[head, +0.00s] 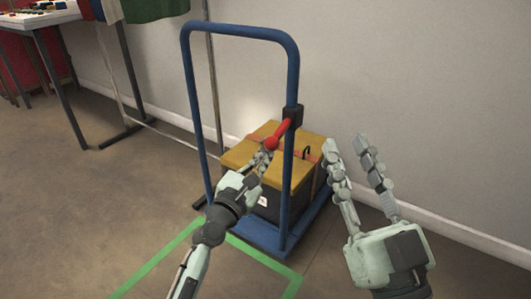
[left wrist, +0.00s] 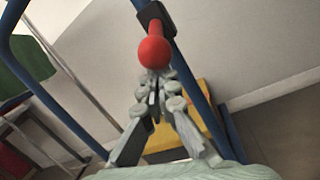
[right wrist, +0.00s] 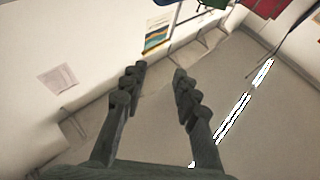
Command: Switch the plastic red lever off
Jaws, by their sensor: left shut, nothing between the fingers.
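The red lever (head: 281,132) with a round knob sticks out from a black housing (head: 292,116) on the right post of a blue cart frame. In the head view it slants down and left from the housing. In the left wrist view the red knob (left wrist: 155,52) fills the middle, just beyond my fingertips. My left gripper (head: 266,153) is shut and empty, with its tips right at the knob; I cannot tell whether they touch it. My right gripper (head: 348,143) is open and empty to the right of the cart; its fingers also show apart in the right wrist view (right wrist: 160,70).
The blue cart (head: 186,95) carries a dark box with a yellow lid (head: 242,154). A wall stands behind it. Green tape (head: 160,258) marks the floor. A table (head: 38,20) and a rack with a green cloth (head: 155,8) stand at the upper left.

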